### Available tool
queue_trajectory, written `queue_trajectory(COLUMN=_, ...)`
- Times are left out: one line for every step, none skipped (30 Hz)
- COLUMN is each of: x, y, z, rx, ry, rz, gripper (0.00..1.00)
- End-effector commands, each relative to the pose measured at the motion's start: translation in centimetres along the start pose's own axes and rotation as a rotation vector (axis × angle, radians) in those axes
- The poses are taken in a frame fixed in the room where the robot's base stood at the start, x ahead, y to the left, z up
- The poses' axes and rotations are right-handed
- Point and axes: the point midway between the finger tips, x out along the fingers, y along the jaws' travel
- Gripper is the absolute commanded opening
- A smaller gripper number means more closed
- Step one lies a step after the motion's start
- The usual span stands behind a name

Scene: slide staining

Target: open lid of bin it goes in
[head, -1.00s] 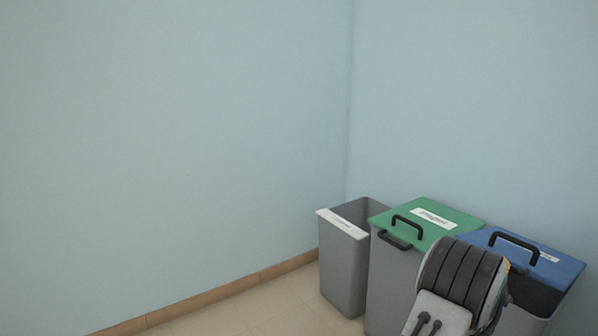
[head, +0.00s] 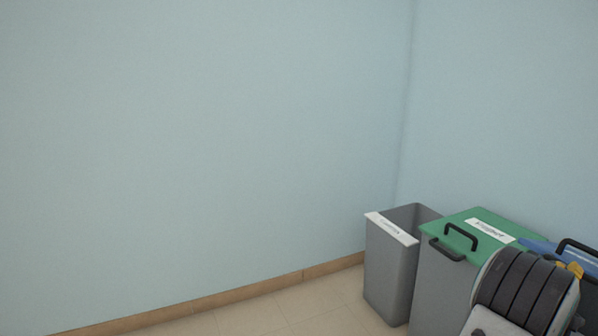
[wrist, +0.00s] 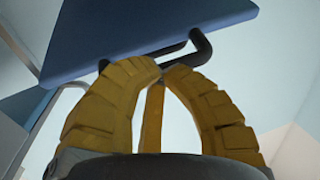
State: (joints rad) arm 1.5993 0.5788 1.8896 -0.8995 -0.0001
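The blue-lidded bin stands at the right edge of the head view, mostly hidden by my arm. Its blue lid (head: 538,247) shows as a strip with a black handle (head: 575,243). In the wrist view the blue lid (wrist: 130,28) fills the top and looks tilted. The handle (wrist: 203,48) crosses right at my fingertips. My gripper (wrist: 164,68) has its yellow fingers curved together, tips almost meeting, and looks shut on the handle; the exact contact is hidden. A bit of yellow finger (head: 574,268) shows below the handle in the head view.
A green-lidded bin (head: 440,290) stands left of the blue one, its lid closed. An open grey bin (head: 388,270) with a white label stands further left, near the wall corner. The tiled floor (head: 300,312) to the left is clear up to the wall.

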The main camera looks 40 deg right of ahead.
Motion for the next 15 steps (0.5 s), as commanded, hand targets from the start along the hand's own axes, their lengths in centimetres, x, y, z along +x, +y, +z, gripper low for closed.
queue_trajectory(x=0.2, y=0.0, z=-0.1, rx=0.000, ry=0.006, rz=0.001, gripper=0.00)
queue_trajectory(x=0.3, y=0.1, z=-0.3, rx=0.000, ry=0.004, rz=0.001, gripper=0.00)
queue_trajectory(x=0.4, y=0.1, z=-0.6, rx=0.000, ry=0.006, rz=0.001, gripper=0.00)
queue_trajectory(x=0.5, y=0.1, z=-0.9, rx=0.000, ry=0.005, rz=0.001, gripper=0.00)
queue_trajectory(x=0.5, y=0.1, z=-1.1, rx=0.000, ry=0.005, rz=0.002, gripper=0.00)
queue_trajectory(x=0.7, y=0.1, z=-1.4, rx=0.000, ry=0.004, rz=0.002, gripper=0.00)
queue_trajectory(x=0.8, y=0.1, z=-1.6, rx=0.000, ry=0.004, rz=0.002, gripper=0.00)
queue_trajectory(x=0.9, y=0.1, z=-1.8, rx=0.000, ry=0.003, rz=0.002, gripper=0.00)
queue_trajectory(x=1.0, y=0.2, z=-2.0, rx=0.000, ry=0.003, rz=0.002, gripper=0.00)
queue_trajectory(x=1.0, y=0.2, z=-2.2, rx=0.000, ry=0.003, rz=0.003, gripper=0.00)
queue_trajectory(x=1.1, y=0.2, z=-2.4, rx=0.000, ry=0.003, rz=0.003, gripper=0.00)
queue_trajectory(x=1.1, y=0.2, z=-2.5, rx=0.000, ry=0.002, rz=0.003, gripper=0.00)
queue_trajectory(x=1.2, y=0.2, z=-2.7, rx=0.000, ry=0.002, rz=0.003, gripper=0.00)
queue_trajectory(x=1.2, y=0.2, z=-2.8, rx=0.000, ry=0.001, rz=0.003, gripper=0.00)
queue_trajectory(x=1.3, y=0.2, z=-2.9, rx=0.000, ry=0.001, rz=0.003, gripper=0.00)
